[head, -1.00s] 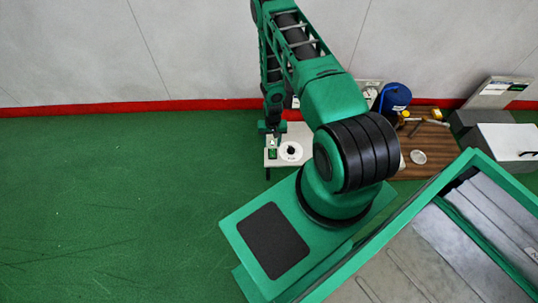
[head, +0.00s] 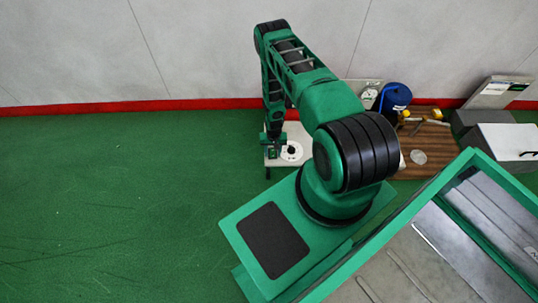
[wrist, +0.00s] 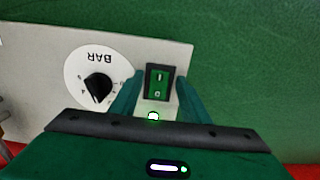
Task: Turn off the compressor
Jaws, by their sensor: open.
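The compressor's pale panel (wrist: 30,85) carries a green rocker switch (wrist: 159,82) in a black frame, with I and O marks. A white dial marked BAR with a black knob (wrist: 98,88) is left of the switch. In the head view the panel (head: 300,131) and dial (head: 291,151) stand near the wall. My gripper (wrist: 157,80) is open and empty, with one finger on each side of the switch. In the head view my gripper (head: 272,149) hides the switch. I cannot tell whether the fingers touch the panel.
A brown wooden board (head: 438,143) holds a clear round dish (head: 418,157) and small yellow items. A blue round container (head: 394,97) stands behind it. A grey-white box (head: 505,142) is at right. Green floor (head: 110,200) at left is clear.

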